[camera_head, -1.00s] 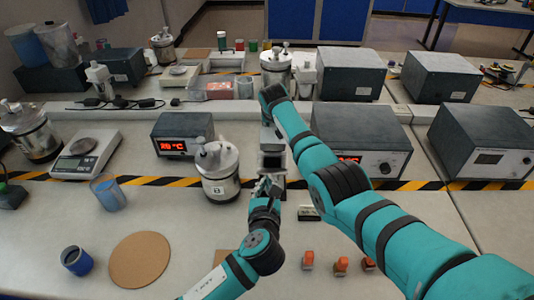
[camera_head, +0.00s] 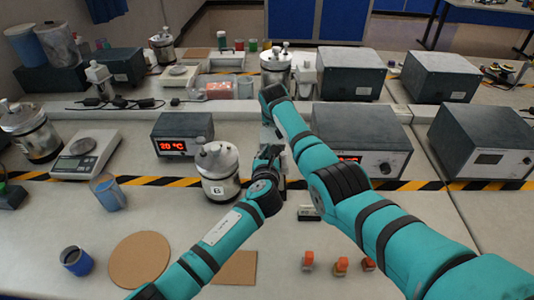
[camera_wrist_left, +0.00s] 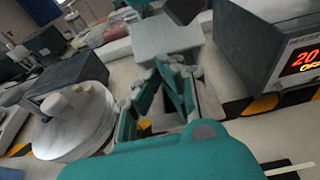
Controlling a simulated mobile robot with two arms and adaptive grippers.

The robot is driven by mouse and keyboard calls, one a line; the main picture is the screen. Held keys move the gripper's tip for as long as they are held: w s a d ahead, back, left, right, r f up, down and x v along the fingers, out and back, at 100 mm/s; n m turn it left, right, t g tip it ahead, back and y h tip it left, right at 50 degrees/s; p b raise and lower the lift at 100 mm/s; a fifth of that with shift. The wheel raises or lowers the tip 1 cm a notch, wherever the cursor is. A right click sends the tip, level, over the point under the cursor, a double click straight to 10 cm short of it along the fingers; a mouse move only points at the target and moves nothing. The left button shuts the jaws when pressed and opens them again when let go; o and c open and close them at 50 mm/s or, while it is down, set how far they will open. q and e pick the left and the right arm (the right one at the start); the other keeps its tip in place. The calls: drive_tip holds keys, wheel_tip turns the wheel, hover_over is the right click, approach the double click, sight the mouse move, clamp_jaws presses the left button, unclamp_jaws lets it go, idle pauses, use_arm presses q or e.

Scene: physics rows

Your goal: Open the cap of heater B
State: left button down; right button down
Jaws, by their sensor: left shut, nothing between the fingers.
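Heater B (camera_head: 220,188), a silver cylinder with a lettered label, stands upright on the bench. Its pale cap (camera_head: 217,157), topped with small knobs, sits on it. The heater's round pale lid also shows at the left of the left wrist view (camera_wrist_left: 72,118). My left gripper (camera_head: 268,153) is shut and empty just right of heater B, apart from the cap. Its fingers (camera_wrist_left: 172,72) show in the left wrist view.
A box with a red "20 °C" display (camera_head: 183,134) stands behind heater B, and another dark box (camera_head: 365,140) to its right. A blue beaker (camera_head: 108,192) and a scale (camera_head: 86,155) are at left. A cork disc (camera_head: 139,260) lies in front.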

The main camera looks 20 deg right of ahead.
use_arm(q)
drive_tip(key=shift+w+d+r, duration=0.1)
drive_tip(key=shift+w+r, duration=0.4)
drive_tip(key=shift+w, duration=0.15)
use_arm(e)
drive_tip(key=c, duration=1.2)
unclamp_jaws()
drive_tip(key=shift+a, duration=0.1)
use_arm(q)
drive_tip(key=shift+s, duration=0.1)
use_arm(e)
drive_tip(key=shift+o, duration=0.4)
use_arm(q)
drive_tip(key=shift+f, duration=0.1)
